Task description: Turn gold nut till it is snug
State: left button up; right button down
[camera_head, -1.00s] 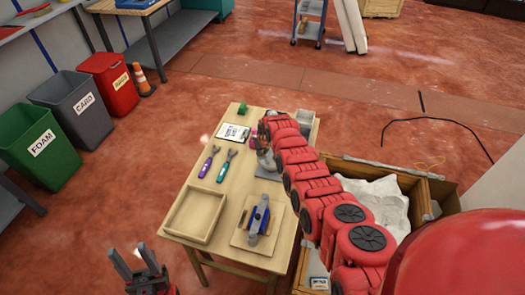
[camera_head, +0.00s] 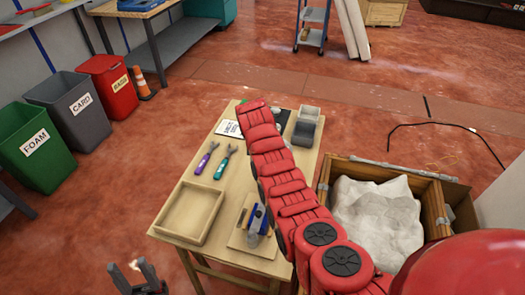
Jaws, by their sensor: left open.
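I cannot make out the gold nut; it is hidden or too small to tell. A purple-handled wrench (camera_head: 206,158) and a teal-handled wrench (camera_head: 226,162) lie side by side on the wooden table (camera_head: 196,172). A blue and grey device (camera_head: 257,222) sits on a wooden board (camera_head: 238,239) at the table's near right. My left gripper (camera_head: 134,274) is open and empty, low at the left, off the table's near edge. My right arm (camera_head: 280,180) reaches across the table's right side, and its gripper is hidden behind the arm's far end.
An empty wooden tray (camera_head: 168,227) lies at the table's near left. A printed card (camera_head: 228,128) and a grey holder (camera_head: 306,128) are at the far end. A wooden crate (camera_head: 433,204) with white filling stands right of the table. Bins (camera_head: 36,146) stand at the left.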

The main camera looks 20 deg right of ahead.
dwell(0.5)
jog(key=c, duration=0.8)
grip_release()
